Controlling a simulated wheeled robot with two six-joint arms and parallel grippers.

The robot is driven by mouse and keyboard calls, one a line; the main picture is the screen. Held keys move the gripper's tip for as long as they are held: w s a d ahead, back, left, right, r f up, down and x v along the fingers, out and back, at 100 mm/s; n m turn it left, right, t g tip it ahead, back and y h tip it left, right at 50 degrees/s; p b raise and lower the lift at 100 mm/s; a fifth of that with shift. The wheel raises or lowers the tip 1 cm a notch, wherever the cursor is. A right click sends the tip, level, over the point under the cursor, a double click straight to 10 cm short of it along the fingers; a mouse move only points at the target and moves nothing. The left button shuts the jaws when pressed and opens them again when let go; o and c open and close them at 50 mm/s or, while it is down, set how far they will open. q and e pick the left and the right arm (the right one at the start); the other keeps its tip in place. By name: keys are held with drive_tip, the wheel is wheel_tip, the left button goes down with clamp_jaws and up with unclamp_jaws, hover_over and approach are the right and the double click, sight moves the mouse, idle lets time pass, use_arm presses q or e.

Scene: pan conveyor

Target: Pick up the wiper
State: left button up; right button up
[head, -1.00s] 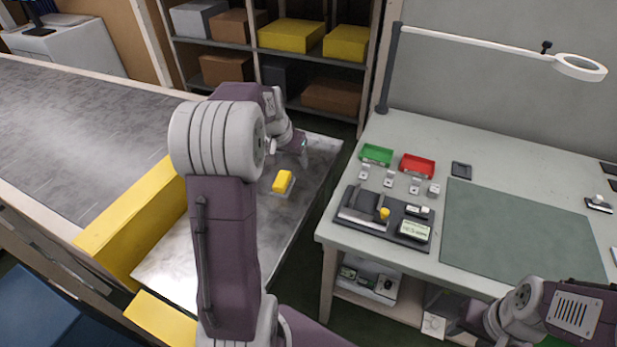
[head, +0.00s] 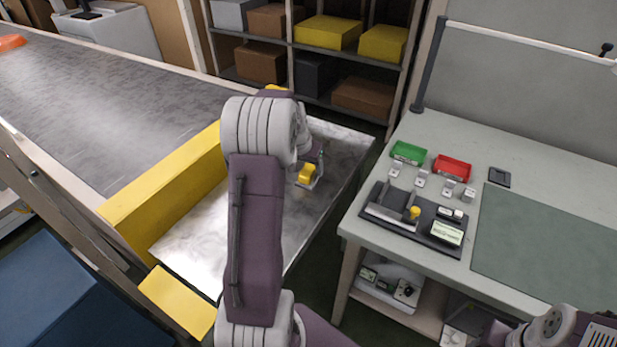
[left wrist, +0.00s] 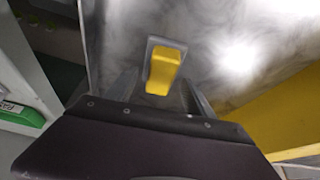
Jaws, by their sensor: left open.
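The wiper (head: 307,172) is a yellow block on a grey base, lying on the shiny metal plate (head: 205,235) at the end of the conveyor. It also shows in the left wrist view (left wrist: 163,70), upper middle. My left gripper (left wrist: 160,84) is open, with one finger on each side of the wiper's near end in that picture. I cannot tell whether the fingers touch it. In the head view my left arm hides most of the gripper, and part of it shows beside the wiper. My right gripper is out of view; only part of my right arm shows at bottom right.
A yellow barrier (head: 165,190) stands between the belt (head: 110,110) and the plate. An orange thing (head: 11,42) is on the far belt. The workbench (head: 400,140) to the right holds green and red trays and a dark fixture. Shelves with boxes stand behind.

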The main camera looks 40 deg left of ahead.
use_arm(q)
drive_tip(key=x, duration=0.2)
drive_tip(key=shift+w+f, duration=0.15)
drive_tip(key=shift+f, duration=0.1)
drive_tip(key=shift+r, duration=0.1)
drive_tip(key=shift+c, duration=1.2)
drive_tip(key=c, duration=0.9)
drive_tip(key=shift+r, duration=0.45)
drive_tip(key=r, duration=0.2)
drive_tip(key=r+p, duration=0.1)
drive_tip(key=r, duration=0.1)
drive_tip(key=shift+d, duration=0.4)
drive_tip(key=s+d+r, duration=0.1)
drive_tip(key=d+r, duration=0.1)
drive_tip(key=d, duration=0.1)
drive_tip(key=s+d+r+p, duration=0.1)
drive_tip(key=s+d+r, duration=0.1)
drive_tip(key=d, duration=0.1)
drive_tip(key=s+d+r+p, duration=0.1)
drive_tip(key=d+r, duration=0.1)
drive_tip(key=d, duration=0.2)
drive_tip(key=shift+s, duration=0.3)
